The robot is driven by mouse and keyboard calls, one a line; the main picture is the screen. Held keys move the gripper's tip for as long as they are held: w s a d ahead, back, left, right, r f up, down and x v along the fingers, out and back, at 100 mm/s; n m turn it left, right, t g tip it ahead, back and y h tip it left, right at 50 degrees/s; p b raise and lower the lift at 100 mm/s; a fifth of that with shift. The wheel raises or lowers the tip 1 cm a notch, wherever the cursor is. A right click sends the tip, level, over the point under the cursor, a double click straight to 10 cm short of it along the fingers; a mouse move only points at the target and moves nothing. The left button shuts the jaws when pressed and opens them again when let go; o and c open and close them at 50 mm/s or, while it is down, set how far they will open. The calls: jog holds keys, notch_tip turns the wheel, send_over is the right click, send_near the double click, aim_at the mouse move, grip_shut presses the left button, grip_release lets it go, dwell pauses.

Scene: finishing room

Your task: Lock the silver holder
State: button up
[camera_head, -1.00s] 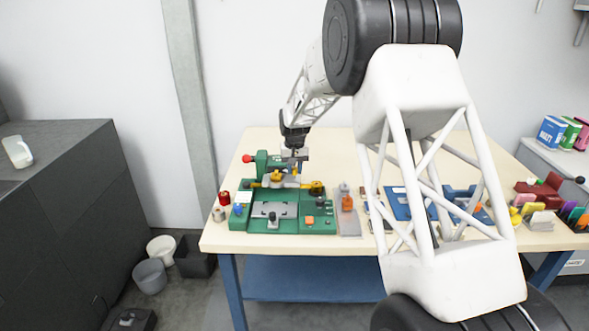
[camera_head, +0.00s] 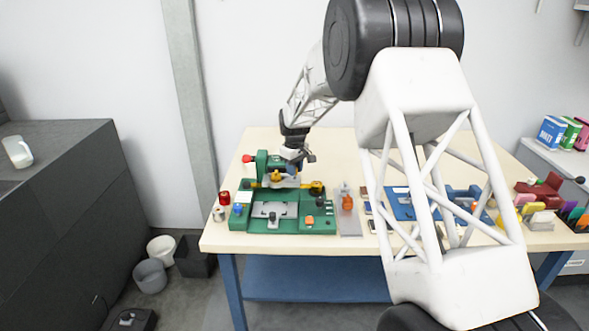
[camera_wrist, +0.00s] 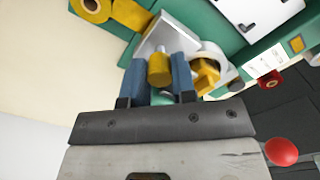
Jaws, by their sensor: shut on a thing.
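The green fixture (camera_head: 240,222) stands on the left of the table. At its back is the silver holder, a small silver bracket with yellow parts, partly hidden by my wrist in the head view; its angled silver plate (camera_wrist: 168,38) shows in the wrist view. My gripper (camera_wrist: 159,64) is at the bracket, with its two blue fingers shut on a yellow cylindrical knob (camera_wrist: 160,70) in front of the plate. A faceted yellow knob (camera_wrist: 205,76) in a silver ring sits just right of the fingers. The fingertips' far ends are partly hidden.
A red ball knob (camera_wrist: 281,152) sticks out near the gripper. A grey plate with an orange part (camera_head: 347,203) and a blue tray (camera_head: 398,207) lie to the right. The table behind is clear.

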dwell(0.3)
jog(key=o, duration=0.9)
jog(key=shift+o, duration=0.2)
jog(key=shift+r, duration=0.15)
jog(key=shift+r, duration=3.75)
jog(key=shift+r, duration=0.1)
